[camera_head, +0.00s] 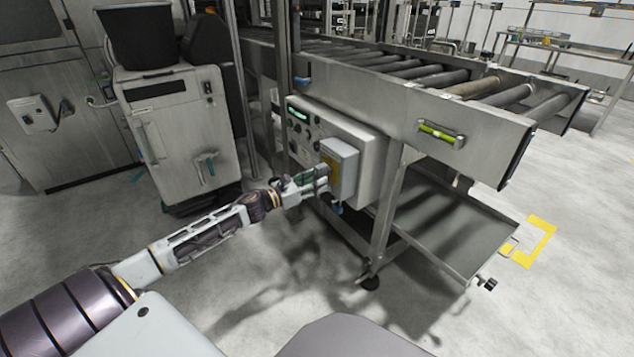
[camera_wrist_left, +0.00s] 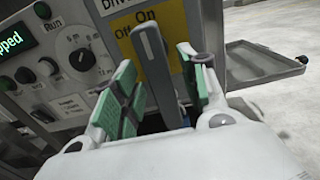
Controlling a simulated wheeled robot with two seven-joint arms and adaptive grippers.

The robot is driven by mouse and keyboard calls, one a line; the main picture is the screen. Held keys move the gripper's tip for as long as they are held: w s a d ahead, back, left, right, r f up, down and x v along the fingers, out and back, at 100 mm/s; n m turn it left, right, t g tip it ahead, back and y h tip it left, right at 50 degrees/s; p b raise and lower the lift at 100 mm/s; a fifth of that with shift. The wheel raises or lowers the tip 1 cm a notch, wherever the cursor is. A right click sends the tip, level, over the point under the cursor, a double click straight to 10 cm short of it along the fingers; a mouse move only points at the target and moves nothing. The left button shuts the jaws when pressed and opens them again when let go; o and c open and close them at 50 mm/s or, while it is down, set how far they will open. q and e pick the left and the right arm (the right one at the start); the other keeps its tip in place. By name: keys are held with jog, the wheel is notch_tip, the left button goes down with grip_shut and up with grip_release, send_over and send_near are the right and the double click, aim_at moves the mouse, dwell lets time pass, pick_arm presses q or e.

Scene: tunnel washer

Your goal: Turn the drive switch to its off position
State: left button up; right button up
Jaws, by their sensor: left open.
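The drive switch lever (camera_wrist_left: 152,65), a dark grey bar, stands nearly upright in front of a yellow plate (camera_wrist_left: 162,70) on a grey box. Its upper end points at "On"; "Off" is lettered to the left. In the head view the switch box (camera_head: 341,165) projects from the control cabinet, with its face largely hidden by my gripper. My left gripper (camera_head: 313,181) reaches it from the left. In the left wrist view its green-padded fingers (camera_wrist_left: 158,66) are open, one on each side of the lever. A gap shows beside the lever; contact lower down is unclear. My right gripper is out of view.
The control panel (camera_wrist_left: 72,60) beside the switch has a lit green display (camera_wrist_left: 11,46), knobs and a dial. A roller conveyor (camera_head: 420,110) runs above the cabinet, with a metal tray (camera_head: 450,225) below right. A grey wheeled unit (camera_head: 180,135) stands left. Floor in front is clear.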

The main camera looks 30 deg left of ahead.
pick_arm(q)
jog(key=shift+w+d, duration=0.15)
jog(key=shift+w, duration=0.3)
jog(key=shift+c, duration=0.4)
grip_shut()
